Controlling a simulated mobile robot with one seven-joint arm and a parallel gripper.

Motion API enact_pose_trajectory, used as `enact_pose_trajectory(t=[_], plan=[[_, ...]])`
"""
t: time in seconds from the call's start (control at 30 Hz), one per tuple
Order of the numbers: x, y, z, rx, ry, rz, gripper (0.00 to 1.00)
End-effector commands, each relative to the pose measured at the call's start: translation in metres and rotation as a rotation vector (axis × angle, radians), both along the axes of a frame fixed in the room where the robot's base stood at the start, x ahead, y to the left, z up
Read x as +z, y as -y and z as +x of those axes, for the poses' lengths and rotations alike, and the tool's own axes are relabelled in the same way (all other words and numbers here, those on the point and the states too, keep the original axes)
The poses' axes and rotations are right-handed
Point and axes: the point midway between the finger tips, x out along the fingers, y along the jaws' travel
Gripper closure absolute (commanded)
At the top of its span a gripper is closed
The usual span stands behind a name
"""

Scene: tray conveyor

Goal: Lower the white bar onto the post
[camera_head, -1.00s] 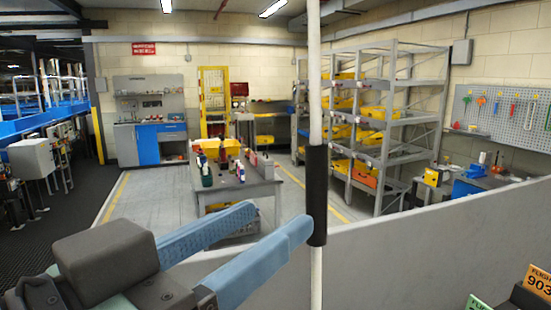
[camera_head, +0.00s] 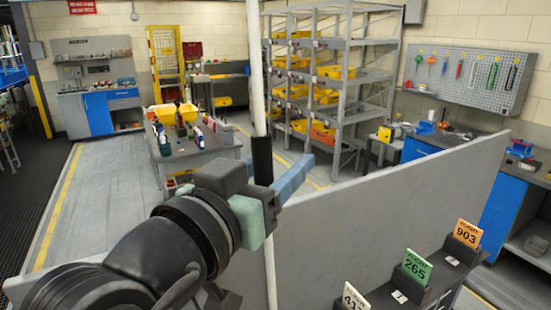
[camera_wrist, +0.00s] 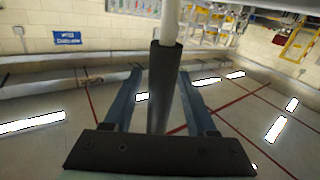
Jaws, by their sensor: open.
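The white bar (camera_head: 256,70) stands upright in the head view, with a black sleeve (camera_head: 262,160) around its middle. Its white lower part shows below my gripper. My gripper (camera_head: 292,178) is at the height of the sleeve, and one blue finger shows to the right of the bar. In the wrist view my gripper (camera_wrist: 160,70) is open, with a finger on each side of the black sleeve (camera_wrist: 163,95) and a gap on both sides. I cannot make out the post. The bar's lower end is out of view.
A grey panel (camera_head: 400,200) runs behind and right of the bar. Flight cards such as the green one (camera_head: 416,268) stand on dark holders at lower right. A workbench (camera_head: 190,150) and shelving rack (camera_head: 335,75) stand further back, with clear floor (camera_head: 110,190) at left.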

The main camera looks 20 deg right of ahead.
Motion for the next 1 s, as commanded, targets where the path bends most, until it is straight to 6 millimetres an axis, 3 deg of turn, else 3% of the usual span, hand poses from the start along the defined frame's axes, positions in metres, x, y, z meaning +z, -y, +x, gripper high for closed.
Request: enact_pose_trajectory(t=[0.13,0.43,1.0], plan=[[-0.0003,-0.0001,-0.0002,0.0,0.0,0.0,0.47],[-0.0001,-0.0003,-0.0004,0.0,0.0,0.0,1.0],[0.0001,-0.0004,-0.0005,0.0,0.0,0.0,1.0]])
